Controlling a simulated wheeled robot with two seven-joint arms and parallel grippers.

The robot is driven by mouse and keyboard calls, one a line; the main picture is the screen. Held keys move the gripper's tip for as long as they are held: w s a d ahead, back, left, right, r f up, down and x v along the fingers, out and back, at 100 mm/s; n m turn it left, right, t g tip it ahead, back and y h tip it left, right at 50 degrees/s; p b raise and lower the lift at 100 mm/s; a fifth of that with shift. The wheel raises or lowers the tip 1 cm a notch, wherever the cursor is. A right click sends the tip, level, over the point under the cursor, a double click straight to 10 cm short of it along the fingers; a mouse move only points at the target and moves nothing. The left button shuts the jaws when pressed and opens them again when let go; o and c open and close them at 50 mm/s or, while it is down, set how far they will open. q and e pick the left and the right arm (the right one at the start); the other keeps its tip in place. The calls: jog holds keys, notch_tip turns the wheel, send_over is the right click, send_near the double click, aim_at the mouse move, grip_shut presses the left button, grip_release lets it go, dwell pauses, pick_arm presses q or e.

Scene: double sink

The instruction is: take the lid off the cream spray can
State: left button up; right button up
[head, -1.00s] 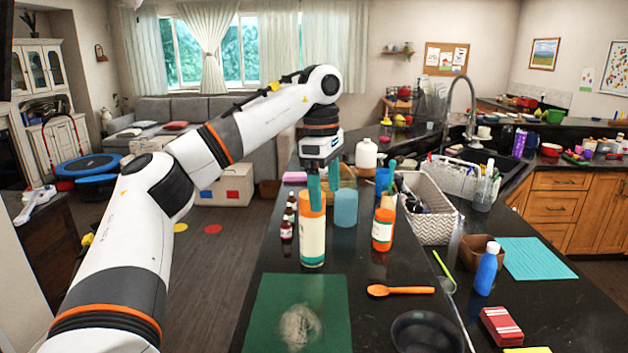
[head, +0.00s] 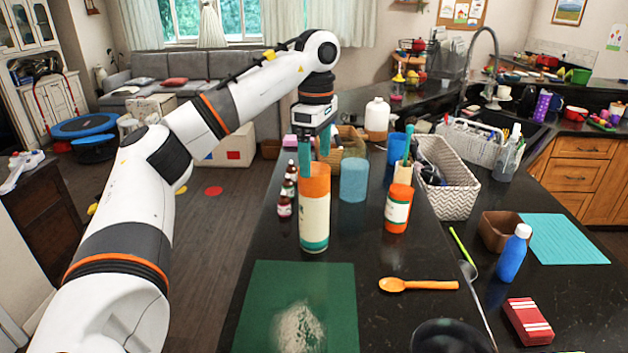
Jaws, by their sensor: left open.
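The cream spray can (head: 314,222) stands upright on the dark counter, with a teal band at its base. Its orange lid (head: 315,186) is on top. My left gripper (head: 314,160) points down over the can with its teal fingers open. One finger overlaps the near left edge of the lid in the head view, and the other shows behind it to the right. I cannot tell whether either finger touches the lid.
A blue cup (head: 354,180) and an orange-capped cream bottle (head: 397,208) stand right of the can, and small dark red bottles (head: 285,206) left. A green mat (head: 297,305) and an orange spoon (head: 418,285) lie nearer. A patterned basket (head: 449,185) stands farther right.

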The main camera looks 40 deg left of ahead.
aim_at(314, 169)
pick_arm(q)
jog(key=shift+a+f+p, duration=0.1)
jog(key=shift+f+p, duration=0.15)
jog(key=shift+p, duration=0.05)
notch_tip(314, 169, down, 4)
jog(key=shift+a+r+p, duration=0.1)
jog(key=shift+r+p, duration=0.15)
jog(key=shift+p, duration=0.6)
jog(key=shift+f, duration=0.55)
pick_arm(e)
jog(key=shift+w+a+r, duration=0.25)
jog(key=shift+r, duration=0.35)
jog(key=shift+w+a+r, duration=0.2)
jog(key=shift+a+r, duration=0.05)
jog(key=shift+r, duration=0.35)
pick_arm(q)
jog(key=c, duration=0.9)
jog(key=shift+c, duration=0.7)
pick_arm(e)
jog(key=shift+s+d, duration=0.1)
jog(key=shift+d, duration=0.05)
